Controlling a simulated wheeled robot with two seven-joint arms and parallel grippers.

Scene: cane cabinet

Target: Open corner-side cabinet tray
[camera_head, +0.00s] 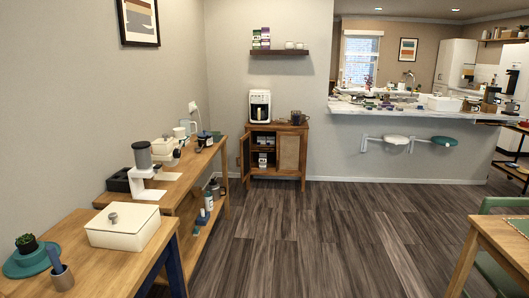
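A small wooden cabinet (304,160) stands against the far wall near the room's corner, some way off across the floor. Its left door (245,157) stands open, swung out to the left. Its right door with a pale cane panel (289,153) is shut. White items (263,159) show on the shelves in the open left half. They are too small to tell apart, and I cannot make out a tray there. A white coffee machine (260,106) stands on top, with a dark item (296,117) to its right. Neither of my grippers is in view.
Wooden tables (85,270) line the left wall, bearing a cream box (124,225), a grinder-like appliance (143,168) and other things. A counter (430,116) stands at the back right. A table (505,245) and green chair are at right. The middle floor (300,235) is clear.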

